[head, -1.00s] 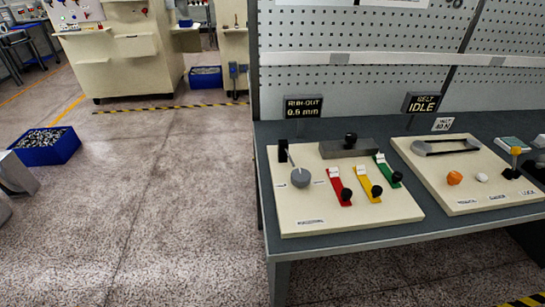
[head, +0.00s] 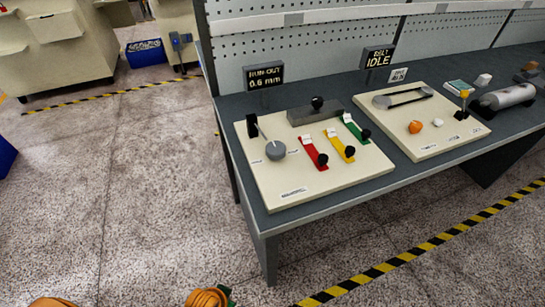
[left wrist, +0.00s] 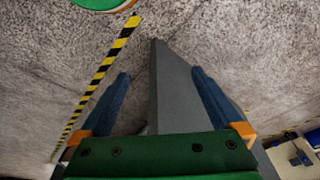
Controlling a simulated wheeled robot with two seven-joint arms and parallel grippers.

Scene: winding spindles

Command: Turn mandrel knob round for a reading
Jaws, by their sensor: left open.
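A grey round knob (head: 275,150) with a thin rod above it sits at the left of a cream board (head: 300,195) on the bench. It is in the head view only. The display (head: 264,77) behind the board reads RUN-OUT and about 0.6 mm. My left gripper (left wrist: 161,72) is open in the left wrist view, its two blue fingers apart with nothing held between them. A grey slab-like shape shows beyond the fingers, with floor around it. The knob does not show there. My right gripper is not in view.
The same board has red (head: 313,153), yellow (head: 340,146) and green (head: 355,128) levers and a dark block (head: 314,112). A second board (head: 430,145) with an orange knob (head: 415,127) stands to the right. A grey cylinder (head: 505,97) lies farther right. Open floor lies left of the bench.

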